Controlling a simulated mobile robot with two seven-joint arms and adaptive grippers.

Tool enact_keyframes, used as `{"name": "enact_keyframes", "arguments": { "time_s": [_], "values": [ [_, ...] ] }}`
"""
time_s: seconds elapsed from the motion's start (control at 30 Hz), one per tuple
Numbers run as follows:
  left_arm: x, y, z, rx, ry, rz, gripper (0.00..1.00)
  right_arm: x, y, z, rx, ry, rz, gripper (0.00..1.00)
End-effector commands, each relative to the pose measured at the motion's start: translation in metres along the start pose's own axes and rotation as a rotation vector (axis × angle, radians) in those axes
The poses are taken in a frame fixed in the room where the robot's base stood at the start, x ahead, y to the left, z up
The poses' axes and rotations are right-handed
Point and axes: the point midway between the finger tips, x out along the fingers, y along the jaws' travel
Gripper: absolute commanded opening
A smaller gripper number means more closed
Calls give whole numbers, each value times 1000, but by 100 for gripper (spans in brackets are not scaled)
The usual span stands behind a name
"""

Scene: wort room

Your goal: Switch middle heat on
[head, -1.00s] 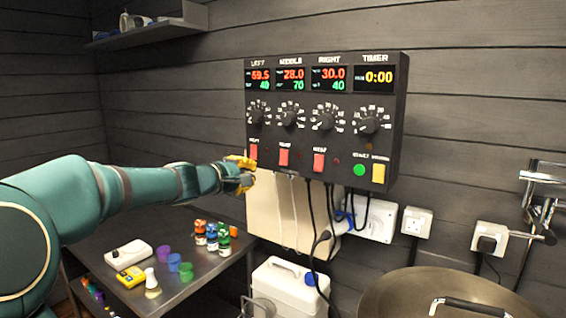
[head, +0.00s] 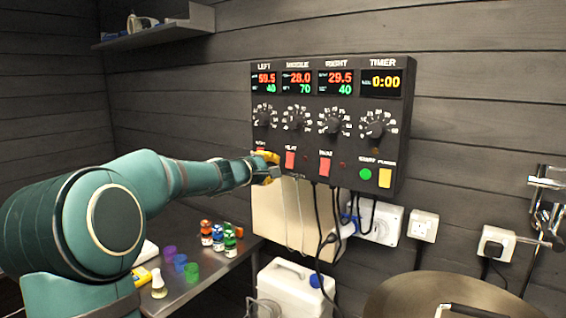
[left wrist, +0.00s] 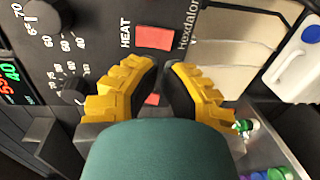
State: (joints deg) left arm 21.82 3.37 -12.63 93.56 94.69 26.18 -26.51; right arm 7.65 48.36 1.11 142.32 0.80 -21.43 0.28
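The black control box (head: 284,171) on the wall has left, middle and right columns and a timer. The middle heat switch (head: 290,159) is a red rocker below the middle knob (head: 296,118); it shows beside the HEAT label in the left wrist view (left wrist: 155,38). I cannot tell its rocker position. The middle display (head: 298,83) reads 28.0 over 70. My left gripper (head: 268,167) is at the box's lower edge, left of and below the middle switch, partly hiding the left heat switch (left wrist: 152,99). Its yellow fingers (left wrist: 165,65) are narrowly apart and empty. My right gripper is out of view.
The right heat switch (head: 324,167), green button (head: 365,174) and yellow button (head: 385,178) lie further right. Cables hang below the box. A metal table (head: 205,272) with small bottles and cups, a white canister (head: 285,288) and a large lid (head: 420,290) stand below.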

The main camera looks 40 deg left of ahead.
Motion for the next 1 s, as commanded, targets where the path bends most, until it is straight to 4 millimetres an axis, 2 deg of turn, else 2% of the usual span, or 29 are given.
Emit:
{"name": "enact_keyframes", "arguments": {
  "time_s": [0.1, 0.33, 0.83, 1.0],
  "values": [
    [23, 1, 0, 1, -1, -2, 0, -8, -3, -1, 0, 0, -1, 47],
    [48, 1, 0, 1, 1, -1, 0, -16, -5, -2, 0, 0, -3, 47],
    [55, 0, 0, 1, 1, 1, 0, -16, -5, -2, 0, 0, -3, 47],
    [57, -4, 0, 1, 1, 19, 0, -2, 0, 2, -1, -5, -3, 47]
  ]
}}
